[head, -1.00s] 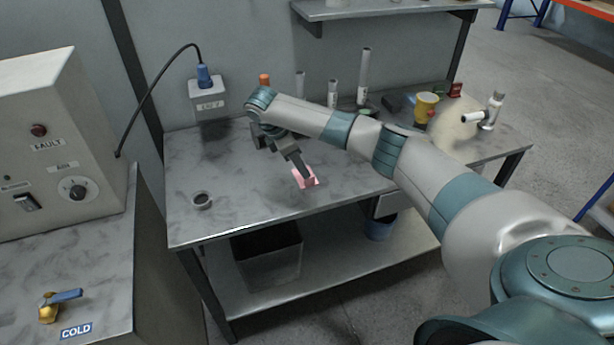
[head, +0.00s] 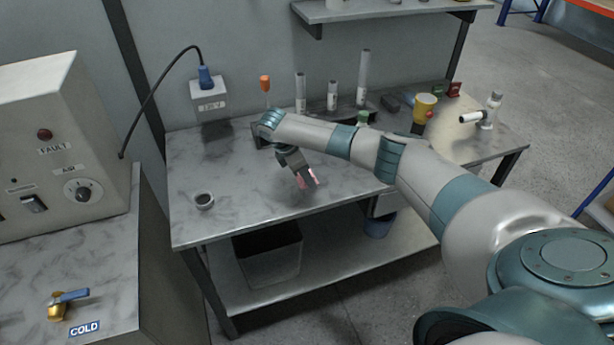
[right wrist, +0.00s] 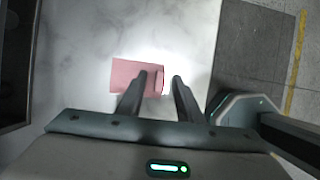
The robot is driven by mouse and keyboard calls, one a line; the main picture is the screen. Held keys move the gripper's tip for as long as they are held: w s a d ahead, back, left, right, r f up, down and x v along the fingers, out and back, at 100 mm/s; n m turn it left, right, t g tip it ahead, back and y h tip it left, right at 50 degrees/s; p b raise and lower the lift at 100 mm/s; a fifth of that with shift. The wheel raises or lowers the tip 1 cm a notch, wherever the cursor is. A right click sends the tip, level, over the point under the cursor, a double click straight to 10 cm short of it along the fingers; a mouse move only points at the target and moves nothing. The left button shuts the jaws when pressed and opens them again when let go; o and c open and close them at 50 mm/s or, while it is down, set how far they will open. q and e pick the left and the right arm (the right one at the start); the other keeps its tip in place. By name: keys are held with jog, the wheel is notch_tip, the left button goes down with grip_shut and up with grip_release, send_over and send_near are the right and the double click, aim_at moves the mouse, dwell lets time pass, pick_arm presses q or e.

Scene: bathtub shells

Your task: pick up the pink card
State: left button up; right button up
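The pink card (right wrist: 125,75) lies on the grey bench top, seen in the right wrist view. In the head view only small pink parts (head: 313,176) show around my fingertips. My right gripper (right wrist: 162,79) is open, pointing down over the card's right end. Its left finger overlaps the card in the picture, and the card's right edge shows between the fingers. The right finger is just past that edge. I cannot tell if a finger touches the card. The right gripper (head: 307,181) also shows in the head view. My left gripper is not in view.
A small dark cup (head: 204,200) stands left on the bench (head: 235,222). White cylinders (head: 332,96), a yellow cup (head: 425,104) and a white fixture (head: 488,112) stand at the back and right. The bench around the card is clear; its front edge is near.

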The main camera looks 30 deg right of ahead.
dwell(0.4)
grip_shut()
jog(key=shift+r+b, duration=0.35)
jog(key=shift+r, duration=0.05)
notch_tip(320, 180, up, 3)
jog(key=shift+s+r+b, duration=0.1)
jog(key=shift+b, duration=0.6)
jog(key=s+a+r, duration=0.3)
jog(key=s+r, duration=0.4)
jog(key=s, duration=0.3)
jog(key=shift+s+a, duration=0.4)
